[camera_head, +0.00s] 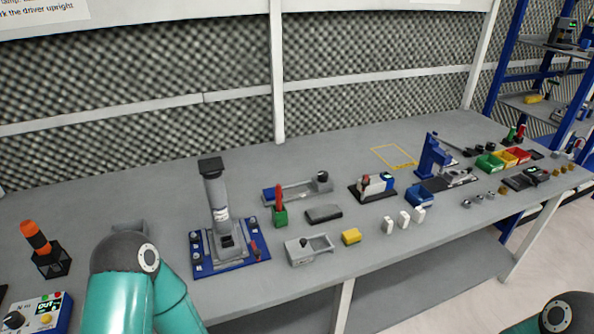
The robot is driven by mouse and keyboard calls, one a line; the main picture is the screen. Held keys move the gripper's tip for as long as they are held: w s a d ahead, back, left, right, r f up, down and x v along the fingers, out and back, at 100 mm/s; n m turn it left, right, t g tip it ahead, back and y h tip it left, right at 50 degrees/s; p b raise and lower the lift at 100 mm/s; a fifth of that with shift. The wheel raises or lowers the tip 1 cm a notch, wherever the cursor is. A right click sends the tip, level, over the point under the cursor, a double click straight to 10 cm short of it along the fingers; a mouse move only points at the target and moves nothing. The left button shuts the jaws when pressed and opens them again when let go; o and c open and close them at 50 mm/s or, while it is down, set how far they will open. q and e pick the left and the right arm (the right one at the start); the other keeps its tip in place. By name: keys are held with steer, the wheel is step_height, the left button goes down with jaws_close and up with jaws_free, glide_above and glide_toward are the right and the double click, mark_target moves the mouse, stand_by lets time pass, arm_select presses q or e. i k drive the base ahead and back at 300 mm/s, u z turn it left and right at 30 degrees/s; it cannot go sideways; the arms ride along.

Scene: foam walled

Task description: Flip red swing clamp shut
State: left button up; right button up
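A small red piece (255,249), apparently the swing clamp, stands at the right side of a blue fixture plate (197,266). It looks roughly upright and slightly tilted. It is too small to tell whether it is open or shut. A grey cylinder (216,198) with a black top stands upright on the same plate, left of the red piece. The teal and dark links of my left arm are at the lower left, in front of the bench. Neither gripper can be made out.
A green block with a red handle (280,205) stands right of the fixture. A grey tray (310,252) and yellow block (351,237) lie near the front edge. A black holder with an orange-topped tool (47,256) and a control box (42,312) are at left.

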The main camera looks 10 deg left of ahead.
mark_target(257, 252)
steer(key=u, duration=0.95)
steer(key=k, duration=1.35)
steer(key=z, duration=0.5)
steer(key=i, duration=1)
steer(key=u, duration=0.05)
